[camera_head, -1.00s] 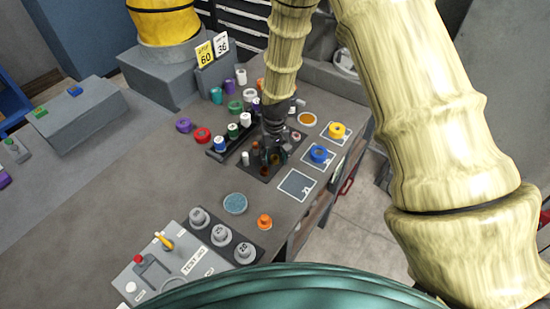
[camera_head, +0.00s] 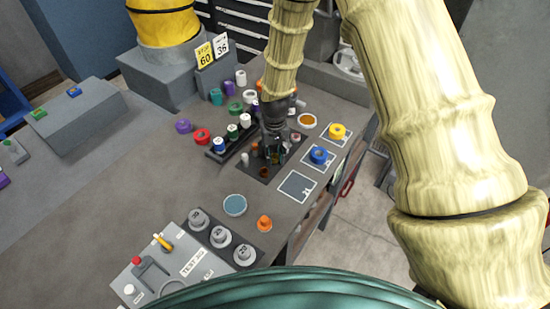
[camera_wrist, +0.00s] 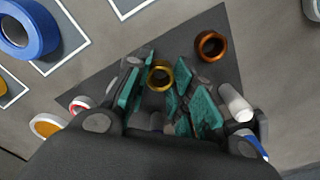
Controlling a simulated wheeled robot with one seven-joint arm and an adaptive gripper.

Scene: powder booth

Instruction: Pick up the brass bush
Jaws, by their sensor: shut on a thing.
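The brass bush (camera_wrist: 160,76) is a short gold-coloured ring. In the wrist view it sits between the teal-padded fingers of my gripper (camera_wrist: 158,88), which is shut on it. Its hole faces the wrist camera, and its sides are partly covered by the pads. In the head view my gripper (camera_head: 272,152) is over the dark mat (camera_head: 250,170) on the bench. There the bush is mostly hidden by the fingers, and I cannot tell whether it touches the mat.
A copper-coloured bush (camera_wrist: 210,45) stands close by on the mat. A white cylinder (camera_wrist: 235,103) is beside the right finger. A rack with several capped bottles (camera_head: 232,140) is left of my gripper. The blue ring (camera_head: 318,155) and yellow ring (camera_head: 337,131) lie on marked squares to the right.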

